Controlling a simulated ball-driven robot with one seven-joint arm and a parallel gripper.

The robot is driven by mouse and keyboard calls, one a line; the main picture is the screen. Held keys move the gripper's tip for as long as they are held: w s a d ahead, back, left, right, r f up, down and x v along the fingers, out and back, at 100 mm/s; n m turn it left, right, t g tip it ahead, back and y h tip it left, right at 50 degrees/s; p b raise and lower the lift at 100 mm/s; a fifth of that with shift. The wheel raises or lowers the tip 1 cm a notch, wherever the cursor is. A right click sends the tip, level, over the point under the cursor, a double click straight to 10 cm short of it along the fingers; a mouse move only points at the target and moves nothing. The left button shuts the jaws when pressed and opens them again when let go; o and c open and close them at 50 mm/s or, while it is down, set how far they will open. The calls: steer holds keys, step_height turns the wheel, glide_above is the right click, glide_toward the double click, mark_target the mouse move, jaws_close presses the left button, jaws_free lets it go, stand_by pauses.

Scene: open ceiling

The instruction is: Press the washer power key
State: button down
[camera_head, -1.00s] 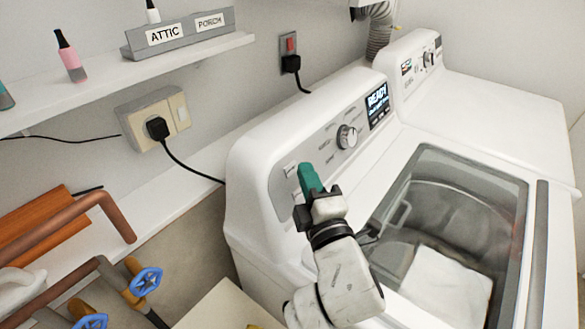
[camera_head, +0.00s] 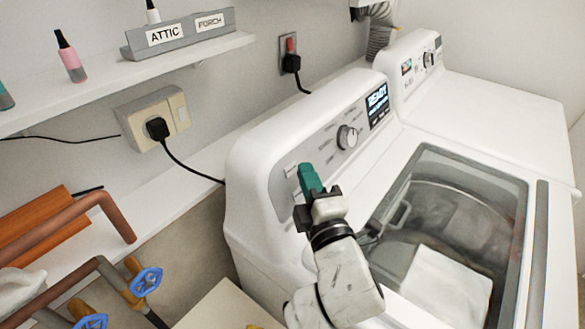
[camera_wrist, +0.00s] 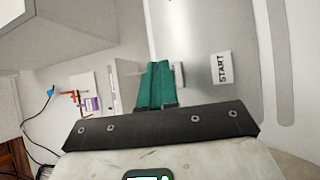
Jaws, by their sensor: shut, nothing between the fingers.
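The white washer (camera_head: 262,160) stands in the middle of the head view, with a grey control panel (camera_head: 281,188) on its raised back. The panel bears a round knob (camera_head: 347,137) and a lit display (camera_head: 378,104) reading READY. My gripper (camera_head: 308,168), with teal fingers, is shut and empty at the panel's left part, left of the knob. It also shows in the wrist view (camera_wrist: 159,66). A START key (camera_wrist: 221,68) is to the right of the fingers there. The power key cannot be made out; the fingers may cover it. Contact with the panel cannot be told.
A second white machine (camera_head: 500,105) stands at the right. The washer's glass lid (camera_head: 455,165) shows the drum. A shelf (camera_head: 120,82) with bottles and an ATTIC sign runs along the wall. Pipes with blue valves (camera_head: 146,281) are at lower left.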

steer(key=shift+a+f, duration=0.1)
stand_by(0.4)
steer(key=shift+w+a+b, duration=0.25)
steer(key=shift+b, duration=0.2)
steer(key=shift+a+f, duration=0.1)
steer(key=shift+a, duration=0.05)
stand_by(0.3)
steer(key=shift+s+d+r+p, duration=0.25)
steer(key=shift+d+p, duration=0.25)
steer(key=shift+p, duration=0.1)
steer(key=s+d+r+p, duration=0.2)
steer(key=s+d+p, duration=0.1)
steer(key=p, duration=0.4)
steer(key=shift+d+p, duration=0.35)
steer(key=shift+d, duration=0.5)
